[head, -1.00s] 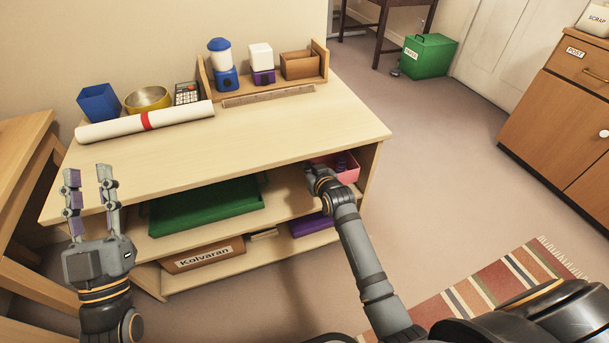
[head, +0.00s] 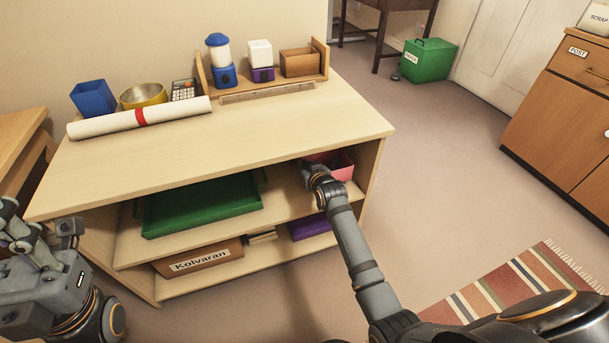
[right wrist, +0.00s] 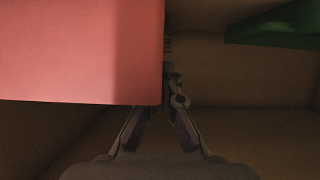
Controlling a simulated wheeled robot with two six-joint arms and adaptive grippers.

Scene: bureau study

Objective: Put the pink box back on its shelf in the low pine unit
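The pink box (head: 342,172) is at the right end of the upper shelf of the low pine unit (head: 280,140), under its top. My right gripper (head: 309,168) reaches into this bay at the box's left, and its fingertips are hard to see in the head view. In the right wrist view the pink box (right wrist: 80,50) fills the upper left. There my right gripper's fingers (right wrist: 165,100) converge at the box's edge, with the left fingertip hidden behind the box. They look closed on its wall. My left gripper (head: 42,235) is open and empty at the lower left.
A green tray (head: 200,208) lies left on the same shelf. Below are the Kolvaran box (head: 205,258) and a purple box (head: 310,226). A white roll (head: 105,124) and several small things stand on the unit's top. Floor to the right is clear up to the striped rug (head: 515,290).

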